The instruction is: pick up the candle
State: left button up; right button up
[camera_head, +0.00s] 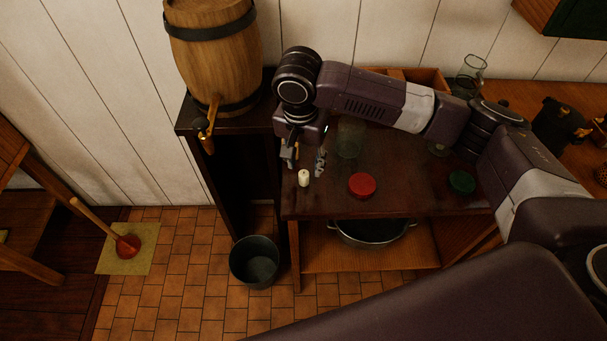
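The candle (304,178) is a short, cream-white cylinder standing upright near the front left of the dark wooden table (328,203). My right gripper (305,163) hangs from the arm that comes in from the right. Its two fingers point down just behind and above the candle, spread apart, with nothing seen between them. I cannot tell whether a finger touches the candle. My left gripper is not in view.
A red disc (362,185) and a green disc (462,182) lie on the table. A wooden barrel (214,55) with a tap stands at the left. A dark bucket (255,262) is on the tiled floor.

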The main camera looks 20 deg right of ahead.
aim_at(304, 173)
jog(key=shift+f+p, duration=0.4)
jog(key=shift+f, duration=2)
jog(key=shift+a, duration=0.1)
jog(key=c, duration=0.9)
